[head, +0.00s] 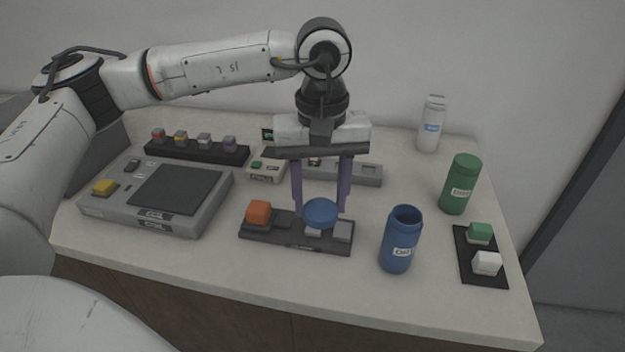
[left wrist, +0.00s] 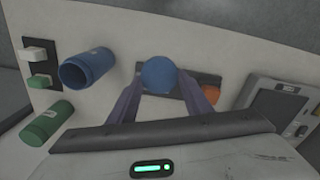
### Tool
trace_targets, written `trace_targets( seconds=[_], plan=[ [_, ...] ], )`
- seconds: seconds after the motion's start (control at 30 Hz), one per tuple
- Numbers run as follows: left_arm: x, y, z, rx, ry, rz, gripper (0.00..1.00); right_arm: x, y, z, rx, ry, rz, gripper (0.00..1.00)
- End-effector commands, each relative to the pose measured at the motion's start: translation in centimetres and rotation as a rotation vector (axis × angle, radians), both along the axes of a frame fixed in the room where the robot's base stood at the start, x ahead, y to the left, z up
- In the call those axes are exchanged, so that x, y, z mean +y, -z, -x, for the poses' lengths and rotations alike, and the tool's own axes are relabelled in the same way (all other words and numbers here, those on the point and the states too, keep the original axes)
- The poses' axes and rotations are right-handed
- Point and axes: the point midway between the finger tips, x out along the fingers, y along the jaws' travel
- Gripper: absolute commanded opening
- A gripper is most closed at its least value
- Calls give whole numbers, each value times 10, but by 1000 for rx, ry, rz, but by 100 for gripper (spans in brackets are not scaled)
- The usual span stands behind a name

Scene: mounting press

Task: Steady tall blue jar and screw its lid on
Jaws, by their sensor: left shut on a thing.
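The tall blue jar (head: 399,243) stands upright and open-topped near the front right of the counter. It also shows in the left wrist view (left wrist: 88,67). My left gripper (head: 321,207) points down over the dark tray (head: 285,238) and is shut on the round blue lid (head: 320,213), which sits between its fingertips left of the jar. The lid shows between the fingers in the left wrist view (left wrist: 159,75). Whether the lid still touches the tray I cannot tell. My right gripper is in neither view.
An orange block (head: 258,212) sits on the dark tray. A green jar (head: 459,184) and a white bottle (head: 432,124) stand at the right. A black mat (head: 469,270) with green and white blocks lies at the right edge. A grey device (head: 158,194) fills the left.

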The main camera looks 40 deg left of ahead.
Motion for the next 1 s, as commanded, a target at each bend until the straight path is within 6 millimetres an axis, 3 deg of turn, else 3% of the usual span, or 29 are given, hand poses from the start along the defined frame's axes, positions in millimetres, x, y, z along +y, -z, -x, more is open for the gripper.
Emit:
trace_targets(
  seconds=[0.2, 0.4, 0.53, 0.7, 0.93, 1.0],
  plan=[
    [-66, 4, 14, 0, 406, -1, 24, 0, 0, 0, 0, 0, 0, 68],
    [-131, 8, 30, 1, 587, -1, 24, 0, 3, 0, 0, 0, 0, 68],
    [-163, 20, 42, 1, 676, -1, 24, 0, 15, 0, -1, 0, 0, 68],
    [-178, 29, 49, 0, 720, 0, 24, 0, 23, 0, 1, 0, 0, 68],
    [-178, 27, 49, 0, 719, 0, 24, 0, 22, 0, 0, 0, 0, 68],
    [-178, 27, 49, 0, 719, 0, 24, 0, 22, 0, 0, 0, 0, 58]
  ],
)
